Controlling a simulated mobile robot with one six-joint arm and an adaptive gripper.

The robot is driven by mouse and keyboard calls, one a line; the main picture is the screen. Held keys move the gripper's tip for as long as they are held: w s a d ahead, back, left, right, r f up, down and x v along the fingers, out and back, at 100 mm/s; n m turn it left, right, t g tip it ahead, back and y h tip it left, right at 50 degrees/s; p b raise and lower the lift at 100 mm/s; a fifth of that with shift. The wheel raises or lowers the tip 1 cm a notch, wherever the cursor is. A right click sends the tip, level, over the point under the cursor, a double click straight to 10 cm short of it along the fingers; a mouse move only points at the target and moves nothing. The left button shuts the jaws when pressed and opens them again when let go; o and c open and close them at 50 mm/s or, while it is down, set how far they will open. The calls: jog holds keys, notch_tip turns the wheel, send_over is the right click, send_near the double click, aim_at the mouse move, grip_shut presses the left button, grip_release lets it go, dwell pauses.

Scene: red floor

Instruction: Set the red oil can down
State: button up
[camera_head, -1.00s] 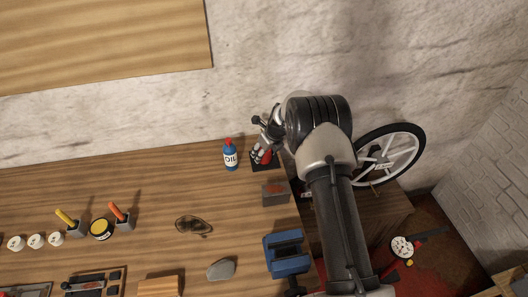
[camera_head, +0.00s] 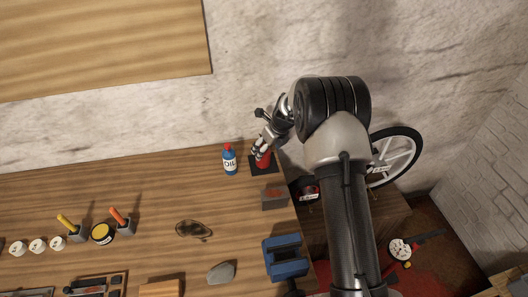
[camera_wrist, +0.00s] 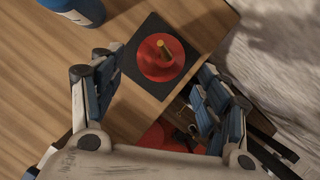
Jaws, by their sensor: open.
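The red oil can (camera_head: 264,160) stands upright on a black square mat (camera_head: 256,170) at the back right corner of the wooden workbench. In the wrist view the can (camera_wrist: 161,58) is seen from above, with its brass spout near the middle of its round red top, and the mat (camera_wrist: 135,67) shows around it. My gripper (camera_head: 261,150) is just above and beside the can. In the wrist view my gripper (camera_wrist: 153,85) is open, its fingers spread wide to either side, with a visible gap to the can. Nothing is between the fingertips.
A blue oil bottle (camera_head: 230,160) with a red cap stands close left of the mat. A grey block (camera_head: 274,198) and a blue vise (camera_head: 286,256) sit along the right bench edge. A wheel (camera_head: 397,156) leans at the wall. The bench's back left is clear.

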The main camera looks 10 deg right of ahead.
jog(key=s+a+r+n, duration=0.1)
jog(key=s+r+n, duration=0.7)
jog(key=s+r, duration=0.4)
jog(key=s+a+r+n, duration=0.1)
jog(key=s+r+n, duration=0.75)
jog(key=r, duration=0.55)
jog(key=s+r+n+h, duration=0.1)
jog(key=s+n+h, duration=0.1)
jog(key=s+n, duration=1.2)
jog(key=s+d, duration=0.1)
jog(key=s, duration=0.9)
jog(key=shift+r+t+p, duration=0.15)
jog(key=shift+t+p, duration=0.15)
